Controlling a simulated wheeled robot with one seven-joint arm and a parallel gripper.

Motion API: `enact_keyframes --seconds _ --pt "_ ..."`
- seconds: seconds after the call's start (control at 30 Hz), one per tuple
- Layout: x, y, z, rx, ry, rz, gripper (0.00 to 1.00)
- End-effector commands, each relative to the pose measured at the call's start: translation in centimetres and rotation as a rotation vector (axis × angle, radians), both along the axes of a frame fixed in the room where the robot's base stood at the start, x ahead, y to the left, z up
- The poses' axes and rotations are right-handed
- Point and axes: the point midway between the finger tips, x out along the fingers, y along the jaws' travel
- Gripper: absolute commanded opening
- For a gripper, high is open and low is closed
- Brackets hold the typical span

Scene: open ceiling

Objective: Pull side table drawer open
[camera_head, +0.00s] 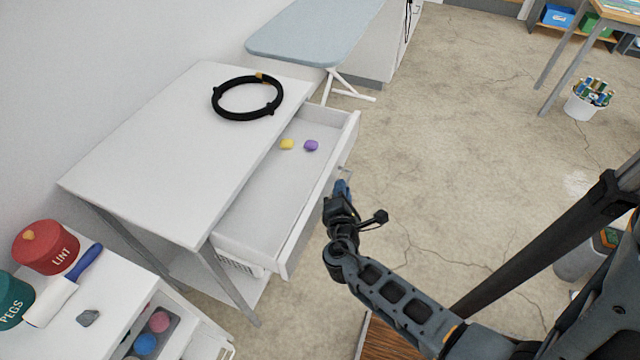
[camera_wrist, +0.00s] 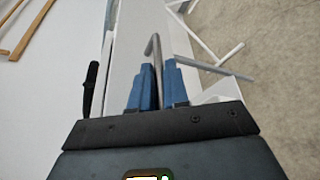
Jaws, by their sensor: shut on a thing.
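The white side table (camera_head: 150,130) stands against the wall at the left of the head view. Its drawer (camera_head: 262,195) is pulled out toward the right, with a yellow piece (camera_head: 287,144) and a purple piece (camera_head: 311,145) lying inside. My gripper (camera_head: 341,188) is at the outer side of the drawer front (camera_head: 325,200). In the wrist view, the blue fingers (camera_wrist: 158,80) are shut around the grey bar handle (camera_wrist: 154,48). The handle is mostly hidden by my gripper in the head view.
A black ring (camera_head: 247,98) lies on the tabletop. An ironing board (camera_head: 315,30) stands behind the table. A second white unit (camera_head: 95,315) with a red tin (camera_head: 46,248) and a lint roller (camera_head: 62,287) is at lower left.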

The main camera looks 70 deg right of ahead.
Motion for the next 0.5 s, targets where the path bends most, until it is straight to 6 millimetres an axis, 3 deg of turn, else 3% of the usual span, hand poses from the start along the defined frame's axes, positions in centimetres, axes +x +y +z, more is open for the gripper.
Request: enact_keyframes --seconds 0.2,0.5 --pt "-2.6 0.2 -0.1 0.000 0.000 0.002 0.00" --pt "-3.6 0.2 0.0 0.001 -0.001 0.001 0.00"
